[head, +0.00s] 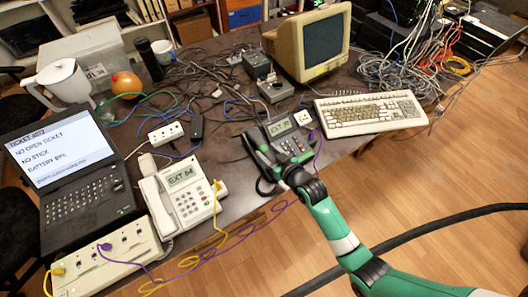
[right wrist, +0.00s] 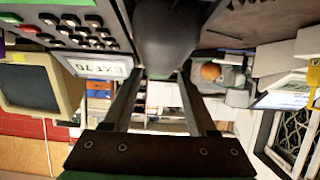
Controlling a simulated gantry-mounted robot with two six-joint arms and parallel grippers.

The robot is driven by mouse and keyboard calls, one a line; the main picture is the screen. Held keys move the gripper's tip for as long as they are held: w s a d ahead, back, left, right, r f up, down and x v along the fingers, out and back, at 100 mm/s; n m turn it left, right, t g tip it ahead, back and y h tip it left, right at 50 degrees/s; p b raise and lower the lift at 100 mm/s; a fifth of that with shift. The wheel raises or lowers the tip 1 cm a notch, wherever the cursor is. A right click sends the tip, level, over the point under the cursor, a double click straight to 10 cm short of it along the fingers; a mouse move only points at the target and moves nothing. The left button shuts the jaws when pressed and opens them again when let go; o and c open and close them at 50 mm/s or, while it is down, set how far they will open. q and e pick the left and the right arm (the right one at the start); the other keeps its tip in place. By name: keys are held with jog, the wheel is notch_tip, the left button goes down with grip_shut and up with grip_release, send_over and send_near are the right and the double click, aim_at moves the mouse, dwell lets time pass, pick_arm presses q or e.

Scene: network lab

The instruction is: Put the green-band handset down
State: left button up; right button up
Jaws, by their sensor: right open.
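A dark desk phone (head: 290,138) with a lit extension display stands near the table's front edge. Its keys and display (right wrist: 98,66) show at upper left in the right wrist view. A dark handset (head: 249,146) lies along the phone's left side; its rounded dark end (right wrist: 166,35) shows at the top of the right wrist view. My right gripper (head: 263,160) is at this handset, with its open fingers (right wrist: 163,95) either side of it. The gripper hides part of the handset, and I cannot tell whether it sits fully in its cradle. My left gripper is not in view.
A white phone (head: 187,198) with its own handset stands at left, beside a laptop (head: 70,165) and a white port box (head: 108,262). A beige keyboard (head: 370,110) and monitor (head: 312,45) are behind and right. Loose cables cover much of the table.

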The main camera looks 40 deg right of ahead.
aim_at(265, 148)
jog(key=b+x, duration=0.1)
jog(key=x, duration=0.2)
jog(key=shift+w+d, duration=0.1)
jog(key=shift+w, duration=0.1)
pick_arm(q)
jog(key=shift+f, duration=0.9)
pick_arm(e)
grip_shut()
jog(key=shift+r+p, duration=0.4)
jog(key=shift+r, duration=0.2)
notch_tip(265, 148, up, 3)
jog(key=shift+f+p, duration=0.1)
jog(key=shift+p, duration=0.8)
pick_arm(q)
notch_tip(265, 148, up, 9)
jog(key=p, duration=0.6)
pick_arm(e)
jog(key=s+a+r, duration=0.9)
jog(key=s, duration=0.2)
